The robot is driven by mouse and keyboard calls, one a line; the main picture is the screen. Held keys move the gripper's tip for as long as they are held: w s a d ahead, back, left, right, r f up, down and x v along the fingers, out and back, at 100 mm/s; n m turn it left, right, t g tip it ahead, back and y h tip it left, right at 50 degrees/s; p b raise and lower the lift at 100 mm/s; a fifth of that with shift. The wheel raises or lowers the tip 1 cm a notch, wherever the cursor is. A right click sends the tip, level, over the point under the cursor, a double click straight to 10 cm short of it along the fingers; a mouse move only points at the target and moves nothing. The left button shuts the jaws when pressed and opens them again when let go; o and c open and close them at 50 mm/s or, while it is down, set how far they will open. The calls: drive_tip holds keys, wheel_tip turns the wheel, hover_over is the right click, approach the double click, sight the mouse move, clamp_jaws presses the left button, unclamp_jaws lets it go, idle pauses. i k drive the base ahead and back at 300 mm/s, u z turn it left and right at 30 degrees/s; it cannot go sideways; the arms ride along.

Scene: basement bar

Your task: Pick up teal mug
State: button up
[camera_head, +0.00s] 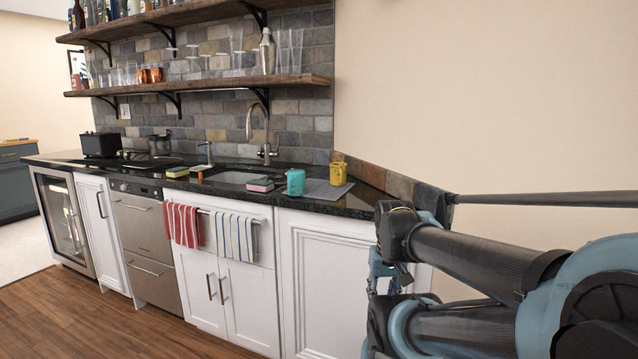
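The teal mug (296,182) stands on the dark countertop, right of the sink and at the left edge of a grey mat (326,190). A yellow mug (338,174) stands on the mat, just right of and behind the teal mug. My arm fills the lower right of the view, folded near the counter's right end. My gripper (382,285) seems to hang at the left end of the arm, in front of the white cabinet and below the counter top. Its fingers are small and partly hidden by the arm links, and it is apart from the mug.
A pink-and-yellow sponge (261,185) lies between sink (238,177) and teal mug. A tall faucet (262,130) rises behind the sink. Shelves (210,84) with glasses hang above the counter. Towels (235,235) hang on the cabinet front. The wooden floor (110,320) is clear at lower left.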

sight(296, 178)
drive_tip(key=z, duration=0.1)
drive_tip(key=k, duration=1.05)
drive_tip(key=u, duration=0.45)
drive_tip(key=i, duration=1)
